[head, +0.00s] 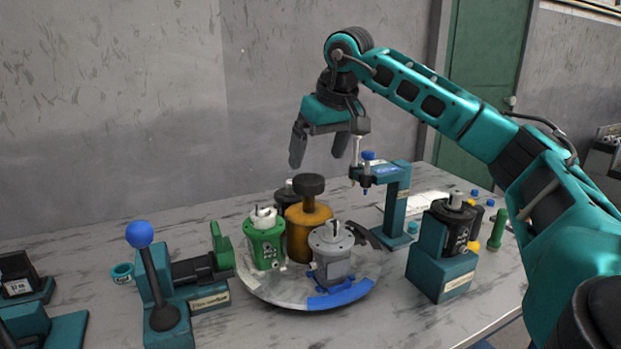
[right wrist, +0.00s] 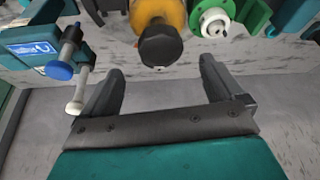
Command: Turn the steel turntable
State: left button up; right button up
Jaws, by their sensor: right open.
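The round steel turntable (head: 275,292) lies on the table, with a blue section (head: 341,295) on its front rim. A green motor (head: 265,243), a grey motor (head: 331,255) and an orange post (head: 306,228) with a black knob (head: 309,185) stand on it. A dark part behind them is mostly hidden. My right gripper (head: 317,158) is open and empty, above and behind the turntable. In the right wrist view, the black knob (right wrist: 160,46) appears beyond the open fingers (right wrist: 158,85), not between them. My left gripper is not in view.
A teal press stand (head: 396,200) with a blue-capped pin is right of my right gripper, close to it. A teal block with a black motor (head: 452,235) stands at right. A blue-ball lever (head: 140,235) stands at left. Bare table lies in front.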

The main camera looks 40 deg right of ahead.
aim_at(309, 178)
jog(key=x, duration=0.5)
jog(key=shift+b, duration=0.3)
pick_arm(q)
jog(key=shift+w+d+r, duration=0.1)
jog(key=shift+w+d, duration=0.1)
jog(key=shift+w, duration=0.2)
pick_arm(e)
jog(key=shift+w+f, duration=0.25)
jog(key=shift+f, duration=0.3)
jog(key=shift+c, duration=0.2)
jog(key=c, duration=1.5)
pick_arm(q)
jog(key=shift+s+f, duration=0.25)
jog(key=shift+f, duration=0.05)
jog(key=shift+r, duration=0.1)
pick_arm(e)
jog(key=shift+r, duration=0.1)
